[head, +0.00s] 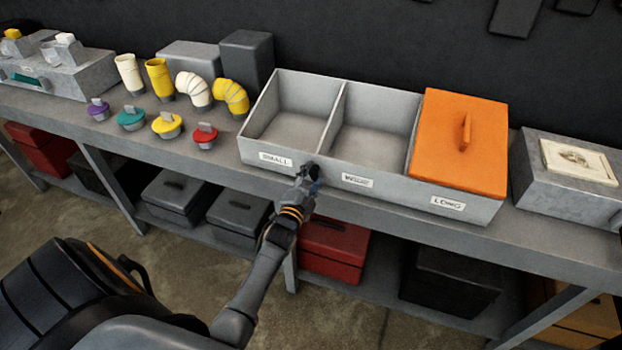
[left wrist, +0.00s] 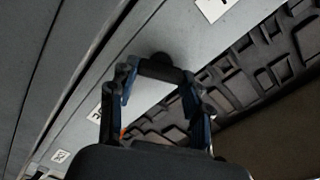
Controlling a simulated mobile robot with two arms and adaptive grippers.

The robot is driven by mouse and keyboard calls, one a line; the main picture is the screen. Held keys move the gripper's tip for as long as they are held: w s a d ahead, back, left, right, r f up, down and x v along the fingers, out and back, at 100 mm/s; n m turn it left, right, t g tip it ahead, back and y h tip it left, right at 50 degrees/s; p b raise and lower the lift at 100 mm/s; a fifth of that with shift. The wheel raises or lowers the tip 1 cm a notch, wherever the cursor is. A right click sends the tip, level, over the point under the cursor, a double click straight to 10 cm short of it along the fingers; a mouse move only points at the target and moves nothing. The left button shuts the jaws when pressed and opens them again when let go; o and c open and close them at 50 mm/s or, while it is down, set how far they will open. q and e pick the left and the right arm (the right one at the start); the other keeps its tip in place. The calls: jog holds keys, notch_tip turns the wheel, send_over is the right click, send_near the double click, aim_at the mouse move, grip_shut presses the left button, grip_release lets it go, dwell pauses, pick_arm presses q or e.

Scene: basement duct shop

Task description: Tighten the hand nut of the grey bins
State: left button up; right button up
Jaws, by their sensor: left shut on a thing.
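The grey bins (head: 398,190) are one open-topped box with three compartments on the bench. The front labels read SMALL at left and LONG at right; the middle one is hard to read. An orange lid (head: 485,140) with a handle covers the right compartment. The other two look empty. My left gripper (head: 312,177) is at the front wall, between the left and middle labels. In the left wrist view its fingers (left wrist: 160,78) are shut on the dark hand nut (left wrist: 161,57), which is partly hidden. In the head view the gripper covers the nut. My right gripper is out of view.
Left of the bins stand coloured caps (head: 166,125) and white and yellow pipe pieces (head: 195,90). A grey box with a pale plate (head: 575,160) stands close on the right. Toolboxes (head: 333,250) fill the shelf below the bench (head: 215,160).

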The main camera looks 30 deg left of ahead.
pick_arm(q)
jog(key=m+b, duration=0.1)
jog(key=m, duration=0.2)
jog(key=shift+f, duration=0.2)
jog(key=shift+m+b, duration=0.65)
jog(key=shift+m, duration=0.75)
jog(key=o, duration=1.2)
jog(key=shift+c, duration=0.2)
jog(key=v, duration=1.2)
